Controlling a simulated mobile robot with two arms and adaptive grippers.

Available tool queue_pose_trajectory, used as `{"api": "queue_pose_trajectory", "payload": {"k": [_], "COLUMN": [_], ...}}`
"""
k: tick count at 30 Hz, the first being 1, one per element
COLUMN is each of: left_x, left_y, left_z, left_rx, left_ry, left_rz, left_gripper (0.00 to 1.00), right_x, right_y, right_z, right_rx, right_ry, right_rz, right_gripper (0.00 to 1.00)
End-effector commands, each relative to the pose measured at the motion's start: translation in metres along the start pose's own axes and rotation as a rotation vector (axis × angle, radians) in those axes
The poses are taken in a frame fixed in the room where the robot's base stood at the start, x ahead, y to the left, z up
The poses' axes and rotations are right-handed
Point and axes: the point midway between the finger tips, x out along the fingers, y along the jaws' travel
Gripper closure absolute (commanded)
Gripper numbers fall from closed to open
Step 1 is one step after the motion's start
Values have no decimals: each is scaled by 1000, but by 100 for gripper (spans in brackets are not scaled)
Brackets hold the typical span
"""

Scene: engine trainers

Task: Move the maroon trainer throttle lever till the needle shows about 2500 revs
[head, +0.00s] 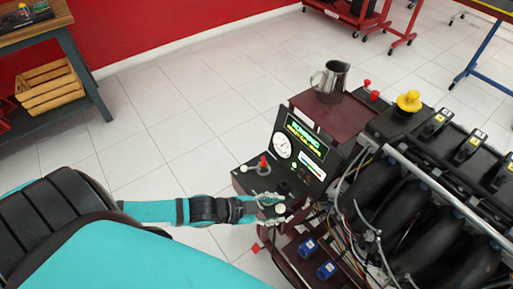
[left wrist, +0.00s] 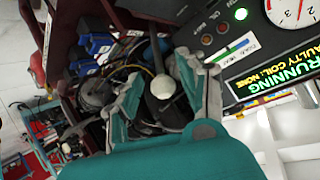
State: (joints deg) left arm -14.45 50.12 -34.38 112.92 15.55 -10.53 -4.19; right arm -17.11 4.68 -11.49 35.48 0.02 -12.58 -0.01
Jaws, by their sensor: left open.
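The maroon trainer (head: 305,115) stands at centre right with a sloped black panel. Its round white gauge (head: 282,145) also shows cut off at the top right of the left wrist view (left wrist: 287,10); a red needle is visible, but I cannot read its exact value. A lever with a white ball knob (left wrist: 163,87) sits between the fingers of my left gripper (left wrist: 158,92). In the head view my left gripper (head: 275,209) is at the console's near side, open around the knob. Contact is unclear. My right gripper is not in view.
A red-knobbed control (head: 263,166) is close behind the gripper. The lit display (head: 306,138) reads running. A metal jug (head: 330,80) stands on top of the trainer. The engine (head: 440,190) with loose cables is at right. Open tiled floor lies left.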

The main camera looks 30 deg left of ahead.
Motion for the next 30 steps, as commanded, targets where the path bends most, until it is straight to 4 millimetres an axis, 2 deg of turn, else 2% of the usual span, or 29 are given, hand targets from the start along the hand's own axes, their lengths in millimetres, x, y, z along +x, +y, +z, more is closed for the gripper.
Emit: {"api": "queue_pose_trajectory", "payload": {"k": [1, 6, 12, 19, 30], "left_x": [-12, -47, -74, -88, -89], "left_y": [2, 2, 2, 1, 0], "left_z": [2, 1, 2, 0, 0], "left_rx": [1, 0, -1, -1, 0], "left_ry": [-5, -4, -3, -1, 0], "left_rz": [4, 5, 3, 2, 1], "left_gripper": [59, 59, 59, 59, 59], "right_x": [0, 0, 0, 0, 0], "right_y": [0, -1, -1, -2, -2], "right_z": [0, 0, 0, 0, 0], "right_rx": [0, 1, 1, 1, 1], "right_ry": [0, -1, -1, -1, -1], "right_rz": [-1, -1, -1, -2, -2], "right_gripper": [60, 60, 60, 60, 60]}}
